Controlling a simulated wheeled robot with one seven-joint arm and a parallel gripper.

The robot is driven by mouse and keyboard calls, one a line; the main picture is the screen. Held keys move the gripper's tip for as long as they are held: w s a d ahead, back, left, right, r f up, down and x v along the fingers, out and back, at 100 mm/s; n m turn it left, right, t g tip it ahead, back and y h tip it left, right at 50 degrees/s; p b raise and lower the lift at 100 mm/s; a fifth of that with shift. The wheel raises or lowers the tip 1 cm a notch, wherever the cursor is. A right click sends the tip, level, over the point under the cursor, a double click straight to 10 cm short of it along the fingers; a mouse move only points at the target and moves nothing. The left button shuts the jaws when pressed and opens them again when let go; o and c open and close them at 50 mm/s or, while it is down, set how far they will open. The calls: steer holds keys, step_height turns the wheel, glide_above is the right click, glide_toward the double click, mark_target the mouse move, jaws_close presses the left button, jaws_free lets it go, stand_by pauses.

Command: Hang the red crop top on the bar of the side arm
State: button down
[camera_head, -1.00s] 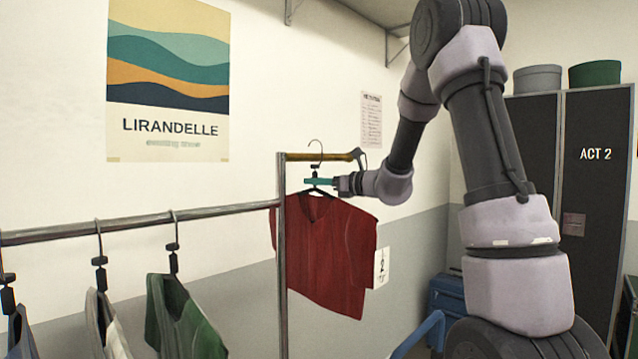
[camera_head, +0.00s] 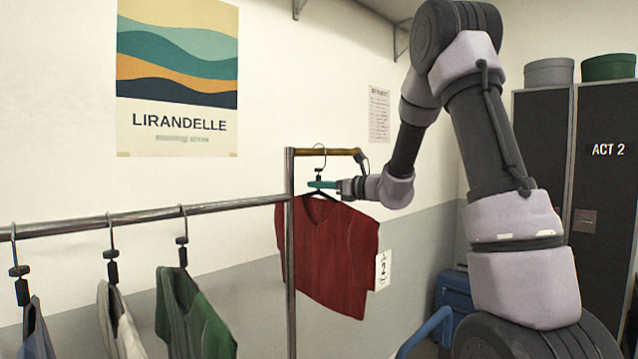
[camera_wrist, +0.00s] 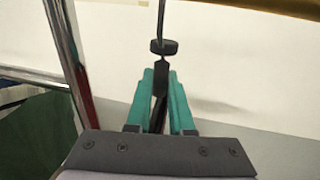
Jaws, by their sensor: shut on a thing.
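The red crop top (camera_head: 335,255) hangs on a black hanger below the brass-coloured bar of the side arm (camera_head: 342,152), beside the rail's upright post. A white tag with a "2" hangs at its right side. My gripper (camera_head: 322,184) is shut on the hanger neck just under the bar. In the wrist view, the teal fingers of my gripper (camera_wrist: 162,100) close on the dark hanger neck (camera_wrist: 160,75) below a black disc. The hanger hook (camera_head: 319,147) shows at the bar, its top slightly above it. I cannot tell whether the hook rests on the bar.
The metal rail (camera_head: 150,215) at left carries several garments, including a green one (camera_head: 190,315). A dark "ACT 2" locker (camera_head: 605,200) and a blue case (camera_head: 453,292) are at right.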

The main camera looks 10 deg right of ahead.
stand_by(0.3)
steer(key=c, duration=0.7)
jaws_free()
steer(key=shift+f, duration=0.1)
steer(key=v, duration=1)
steer(key=s+a+n+g+h, duration=0.1)
steer(key=s+a+n+g, duration=0.25)
steer(key=s+n, duration=0.35)
steer(key=s+a+n+g+h, duration=0.1)
steer(key=s+a+n+g, duration=0.25)
steer(key=s, duration=0.65)
steer(key=s+d+n+h, duration=0.3)
steer(key=s+n, duration=0.1)
steer(key=s+d+n+t+h, duration=0.1)
steer(key=s+d+n+h, duration=0.2)
steer(key=s+n, duration=0.1)
steer(key=s+d+n+t+h, duration=0.1)
steer(key=s+d+n+h, duration=0.2)
steer(key=s+d+n, duration=0.1)
steer(key=shift+s, duration=0.1)
